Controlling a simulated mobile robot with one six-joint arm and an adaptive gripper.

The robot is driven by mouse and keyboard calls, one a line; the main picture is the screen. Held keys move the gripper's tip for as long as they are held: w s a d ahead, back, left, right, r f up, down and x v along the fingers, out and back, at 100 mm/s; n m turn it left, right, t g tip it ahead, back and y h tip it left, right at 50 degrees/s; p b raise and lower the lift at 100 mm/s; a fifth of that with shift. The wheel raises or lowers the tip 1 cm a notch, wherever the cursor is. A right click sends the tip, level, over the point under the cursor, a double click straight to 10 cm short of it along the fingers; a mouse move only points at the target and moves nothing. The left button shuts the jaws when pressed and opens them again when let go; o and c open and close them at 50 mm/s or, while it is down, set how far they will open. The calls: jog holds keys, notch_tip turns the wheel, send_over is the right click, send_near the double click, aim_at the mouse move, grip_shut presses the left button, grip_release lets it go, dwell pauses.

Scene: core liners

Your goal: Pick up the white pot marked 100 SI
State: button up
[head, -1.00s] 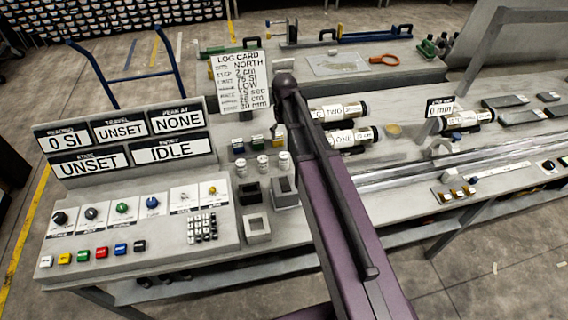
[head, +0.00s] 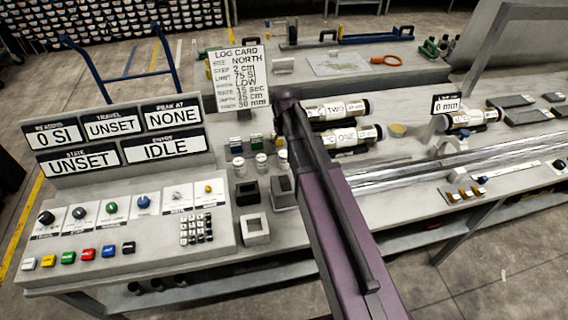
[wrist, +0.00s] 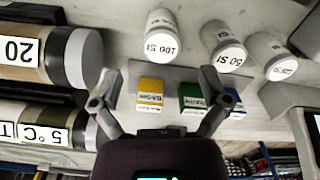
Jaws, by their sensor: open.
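The white pot marked 100 SI (wrist: 162,38) shows at the top middle of the wrist view, beyond my fingertips and apart from them. In the head view this pot (head: 282,161) appears as the rightmost of three small white pots, close to my arm. My gripper (wrist: 160,82) is open and empty, its fingers spread either side of the yellow box (wrist: 150,95). The pot marked 50 SI (wrist: 224,47) stands to the right, with a third white pot (wrist: 272,56) beyond it. My gripper is hidden in the head view.
Green (wrist: 192,100) and blue boxes stand beside the yellow one. Large labelled core cylinders (wrist: 80,58) lie at the left of the wrist view. In the head view, square holders (head: 255,229), a control panel (head: 140,225) and the log card (head: 238,80) are nearby.

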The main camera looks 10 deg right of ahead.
aim_at(284, 153)
jog(key=shift+f, duration=0.15)
dwell(0.3)
jog(key=shift+s+f+b, duration=0.1)
jog(key=shift+f+b, duration=2.4)
jog(key=shift+b, duration=0.1)
jog(key=c, duration=1.3)
